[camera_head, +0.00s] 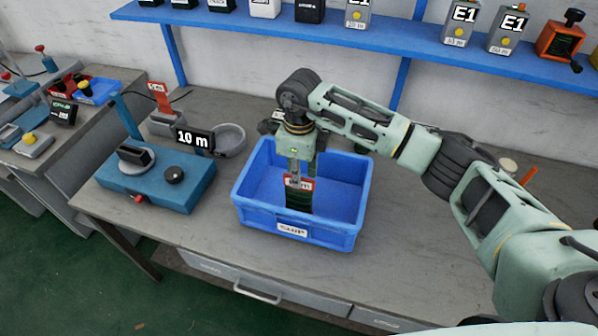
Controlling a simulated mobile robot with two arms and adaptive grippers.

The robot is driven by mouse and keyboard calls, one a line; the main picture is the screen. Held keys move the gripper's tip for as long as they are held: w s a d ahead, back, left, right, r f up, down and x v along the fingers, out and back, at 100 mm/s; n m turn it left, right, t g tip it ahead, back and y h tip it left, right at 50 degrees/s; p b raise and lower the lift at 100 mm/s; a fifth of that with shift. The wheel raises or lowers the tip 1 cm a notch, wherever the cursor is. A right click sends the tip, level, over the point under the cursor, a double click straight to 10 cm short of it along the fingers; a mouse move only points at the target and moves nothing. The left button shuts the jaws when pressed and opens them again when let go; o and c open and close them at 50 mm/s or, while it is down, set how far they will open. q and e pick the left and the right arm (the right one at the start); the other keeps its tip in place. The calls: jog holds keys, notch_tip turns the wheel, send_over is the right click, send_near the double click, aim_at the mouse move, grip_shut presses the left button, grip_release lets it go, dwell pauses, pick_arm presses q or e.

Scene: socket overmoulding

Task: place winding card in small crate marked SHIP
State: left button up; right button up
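The small blue crate (345,231) stands on the grey workbench, with a white label reading SHIP (292,229) on its front wall. My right gripper (298,172) points down over the crate, its fingers at the top of the winding card (299,199). The card is dark with a red and white label at its top. It hangs upright inside the crate walls, and the fingers appear closed on its upper edge. Whether its lower end touches the crate floor cannot be told. My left gripper is not in view.
A blue shelf (400,38) with several boxes runs along the wall. The bench front (170,222) is clear.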

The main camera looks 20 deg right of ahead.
jog(key=shift+r, duration=0.45)
notch_tip(320, 180, up, 11)
jog(key=b, duration=0.4)
jog(key=shift+r, duration=0.2)
